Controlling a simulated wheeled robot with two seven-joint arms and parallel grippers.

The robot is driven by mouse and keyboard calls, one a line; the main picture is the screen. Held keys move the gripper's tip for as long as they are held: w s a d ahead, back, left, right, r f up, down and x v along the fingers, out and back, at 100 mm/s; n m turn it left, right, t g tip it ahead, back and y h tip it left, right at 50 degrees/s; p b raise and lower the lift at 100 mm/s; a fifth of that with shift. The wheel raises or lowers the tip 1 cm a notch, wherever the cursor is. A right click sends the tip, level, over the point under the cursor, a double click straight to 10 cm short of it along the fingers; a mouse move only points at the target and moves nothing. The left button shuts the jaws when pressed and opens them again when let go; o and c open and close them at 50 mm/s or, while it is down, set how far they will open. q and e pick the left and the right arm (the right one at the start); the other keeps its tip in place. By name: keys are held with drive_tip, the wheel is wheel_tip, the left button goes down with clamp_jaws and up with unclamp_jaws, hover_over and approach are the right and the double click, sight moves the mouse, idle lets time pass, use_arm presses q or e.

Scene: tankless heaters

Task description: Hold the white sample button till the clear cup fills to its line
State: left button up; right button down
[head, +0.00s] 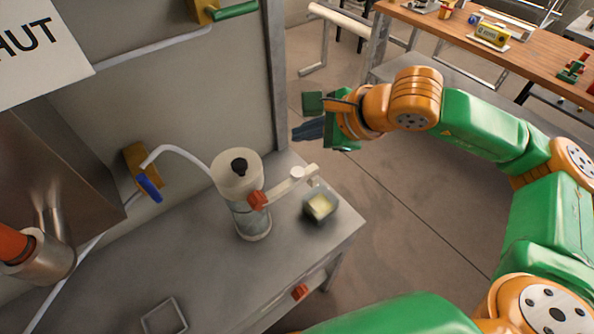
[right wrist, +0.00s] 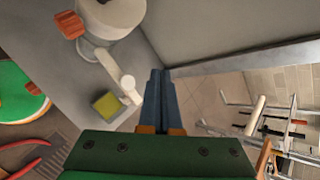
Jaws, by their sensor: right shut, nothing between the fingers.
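The white sample button (head: 298,172) is a round cap on the pale side arm of an upright cylinder unit (head: 240,190) on the grey bench. The clear cup (head: 320,205) stands below the arm's outer end, near the bench corner. It shows pale yellow inside; its line and exact level are too small to read. In the right wrist view the cup (right wrist: 107,104) and side arm (right wrist: 112,68) lie left of the fingers. My right gripper (head: 308,130) is shut and empty, beyond and above the button, apart from it. Its blue fingers (right wrist: 157,88) are together. My left gripper is out of view.
A blue-handled valve (head: 149,187) and a pale hose are on the wall at left. A square metal frame (head: 164,317) lies on the bench. A wooden table (head: 540,60) stands at the back right.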

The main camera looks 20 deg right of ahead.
sight(303, 174)
wheel_tip(303, 174, down, 8)
drive_tip(key=b, duration=0.5)
drive_tip(key=shift+r, duration=0.2)
drive_tip(key=shift+f+b, duration=0.1)
drive_tip(key=shift+b, duration=0.2)
idle(1.2)
drive_tip(key=shift+f+b, duration=0.4)
drive_tip(key=shift+b, duration=0.3)
drive_tip(key=shift+f+b, duration=0.6)
drive_tip(key=shift+b, duration=0.2)
idle(0.5)
drive_tip(key=shift+r, duration=0.1)
idle(1.5)
drive_tip(key=shift+r+p, duration=0.55)
drive_tip(key=shift+r, duration=0.35)
drive_tip(key=shift+r, duration=0.1)
